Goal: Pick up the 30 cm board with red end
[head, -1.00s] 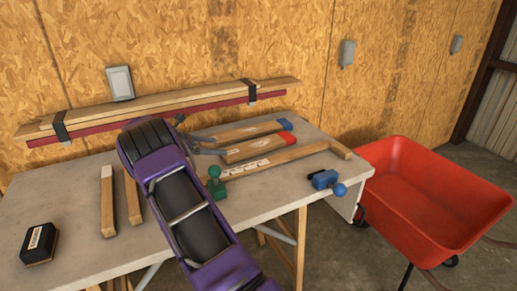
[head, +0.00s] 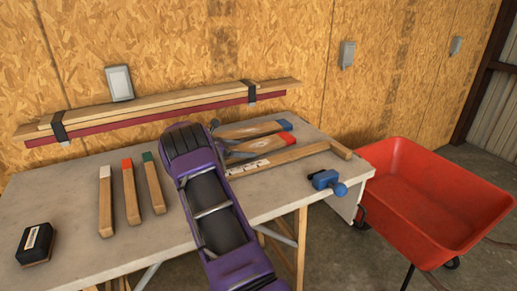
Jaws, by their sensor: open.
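Two boards with red ends show. One red-ended board (head: 130,188) lies on the left of the table between a white-ended board (head: 106,200) and a green-ended board (head: 153,183). The other red-ended board (head: 276,145) lies farther right, beside a blue-ended board (head: 262,130); its near part is partly hidden by my gripper. Their lengths are hard to judge from this view. My gripper (head: 230,138) is open, at the left ends of the right-hand pair. Whether it touches either board cannot be told.
A long wooden piece with a crossbar (head: 295,156) lies just in front of the right pair. A blue clamp (head: 326,180) sits at the table's (head: 80,262) right edge. A black block (head: 36,243) is at front left. Strapped planks (head: 165,104) run along the wall; a red wheelbarrow (head: 395,190) stands right.

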